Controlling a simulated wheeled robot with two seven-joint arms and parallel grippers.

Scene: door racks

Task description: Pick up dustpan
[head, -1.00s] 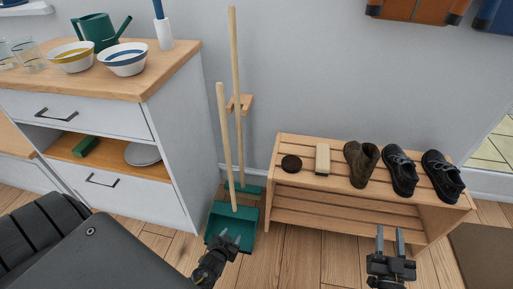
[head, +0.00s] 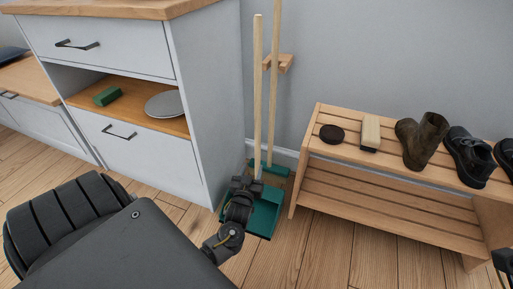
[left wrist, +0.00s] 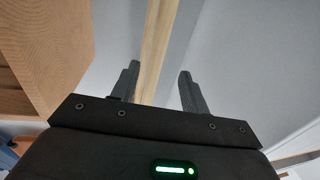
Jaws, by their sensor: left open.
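The green dustpan (head: 268,214) stands on the floor between the cabinet and the shoe bench, its long pale wooden handle (head: 258,80) upright. My left gripper (head: 247,183) is in front of the handle's lower part and hides some of the pan. In the left wrist view its two fingers (left wrist: 159,72) are open, with a wooden pole (left wrist: 158,40) showing between them; whether they touch it I cannot tell. My right gripper (head: 504,262) is only a dark piece at the right edge, its jaws cut off.
A green broom (head: 277,169) with a wooden handle stands close behind, by a wall holder (head: 282,63). The white cabinet (head: 209,90) is close on the left. The shoe bench (head: 385,215) with shoes is on the right. Wooden floor in front is clear.

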